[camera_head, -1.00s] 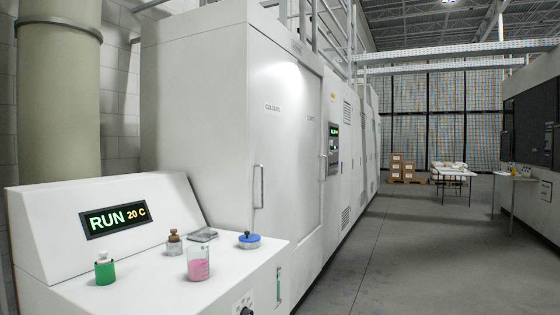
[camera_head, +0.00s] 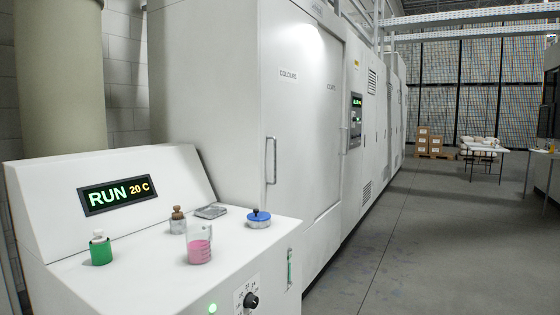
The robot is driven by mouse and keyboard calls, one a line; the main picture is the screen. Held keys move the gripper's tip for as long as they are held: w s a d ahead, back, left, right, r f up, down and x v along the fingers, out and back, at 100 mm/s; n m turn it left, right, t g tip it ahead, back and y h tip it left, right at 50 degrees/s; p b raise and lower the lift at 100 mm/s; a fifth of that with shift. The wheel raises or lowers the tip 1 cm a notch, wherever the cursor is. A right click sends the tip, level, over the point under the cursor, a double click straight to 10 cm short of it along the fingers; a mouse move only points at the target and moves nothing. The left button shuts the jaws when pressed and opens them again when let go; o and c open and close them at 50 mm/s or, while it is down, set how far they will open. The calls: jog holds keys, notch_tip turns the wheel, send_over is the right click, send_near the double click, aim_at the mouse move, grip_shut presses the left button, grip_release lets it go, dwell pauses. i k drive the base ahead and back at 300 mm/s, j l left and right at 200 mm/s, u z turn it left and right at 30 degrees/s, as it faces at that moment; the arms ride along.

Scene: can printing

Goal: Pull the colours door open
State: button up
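The colours door (camera_head: 300,135) is a tall white panel on the side of the large white machine. It bears the word COLOURS near its upper left. Its vertical metal bar handle (camera_head: 271,160) is on the left edge of the door. The door looks shut, flush with the machine. My gripper is not in view.
A white console (camera_head: 150,285) with a RUN 20 C display (camera_head: 117,194) stands in front on the left. Open grey floor (camera_head: 410,250) lies to the right, with boxes (camera_head: 428,142) far back.

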aim_at(288, 40)
jog(key=i+l, duration=1.7)
jog(key=i, duration=0.4)
jog(key=i+l+u, duration=0.1)
jog(key=i, duration=0.4)
jog(key=i+j, duration=0.1)
jog(key=i, duration=0.1)
